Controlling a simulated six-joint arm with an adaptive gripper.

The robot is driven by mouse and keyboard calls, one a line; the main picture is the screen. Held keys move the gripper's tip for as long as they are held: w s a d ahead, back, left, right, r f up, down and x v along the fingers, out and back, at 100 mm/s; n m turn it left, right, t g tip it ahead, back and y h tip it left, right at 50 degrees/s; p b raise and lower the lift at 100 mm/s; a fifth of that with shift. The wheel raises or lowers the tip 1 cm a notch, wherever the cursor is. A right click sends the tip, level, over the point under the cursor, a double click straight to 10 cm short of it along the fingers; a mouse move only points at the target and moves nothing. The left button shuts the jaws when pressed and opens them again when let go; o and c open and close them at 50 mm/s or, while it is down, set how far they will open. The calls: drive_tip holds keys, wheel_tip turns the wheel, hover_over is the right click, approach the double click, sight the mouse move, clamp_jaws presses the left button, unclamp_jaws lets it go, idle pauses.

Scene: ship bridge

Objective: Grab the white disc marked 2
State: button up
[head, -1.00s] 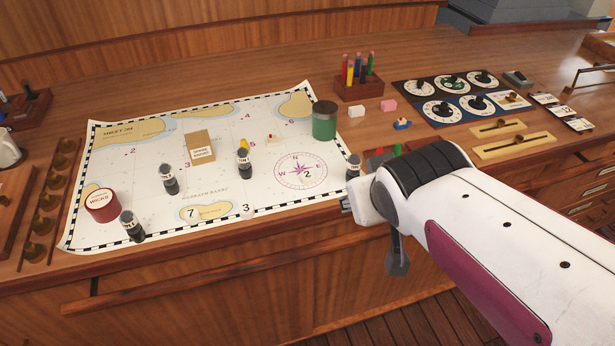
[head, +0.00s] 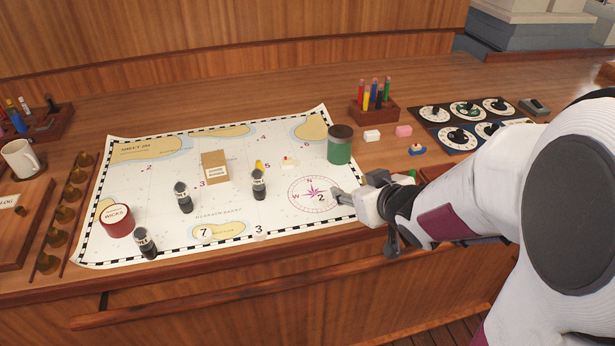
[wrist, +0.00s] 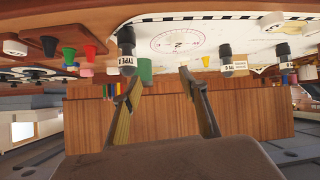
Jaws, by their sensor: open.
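The white disc marked 2 (head: 320,198) lies on the compass rose at the right part of the chart (head: 143,206). In the wrist view the disc (wrist: 178,44) shows beyond my fingertips, inside the pink compass ring.
A black-capped bottle (wrist: 127,52) stands left of the disc in the wrist view. White discs 7 (head: 205,232) and 3 (head: 259,230) lie near the chart's front edge. A green jar (head: 340,147) stands behind the compass rose. Several other bottles stand on the chart.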

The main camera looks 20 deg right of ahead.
sight(321, 201)
drive_tip(key=shift+w+a+f+y, duration=0.2)
drive_tip(key=shift+f+y, duration=0.1)
drive_tip(key=shift+f, duration=0.1)
drive_tip(key=shift+w+a+f+y, duration=0.2)
drive_tip(key=shift+f+y, duration=0.1)
drive_tip(key=shift+f, duration=0.1)
drive_tip(key=shift+w+a+f+n+y, duration=0.15)
drive_tip(key=shift+f+n+y, duration=0.1)
drive_tip(key=shift+f+y, duration=0.15)
drive_tip(key=shift+a+f+n+y, duration=0.1)
drive_tip(key=shift+f+n+y, duration=0.2)
drive_tip(key=shift+f, duration=0.2)
drive_tip(key=shift+d+f+n+t+y, duration=0.2)
drive_tip(key=shift+f+n+t+y, duration=0.15)
drive_tip(key=shift+f+y, duration=0.3)
drive_tip(key=shift+s+d+f+n+y, duration=0.25)
drive_tip(key=shift+s+f+n+y, duration=0.15)
drive_tip(key=shift+f+y, duration=0.05)
drive_tip(key=shift+w, duration=0.1)
drive_tip(key=shift+x, duration=1.25)
drive_tip(key=shift+a, duration=0.1)
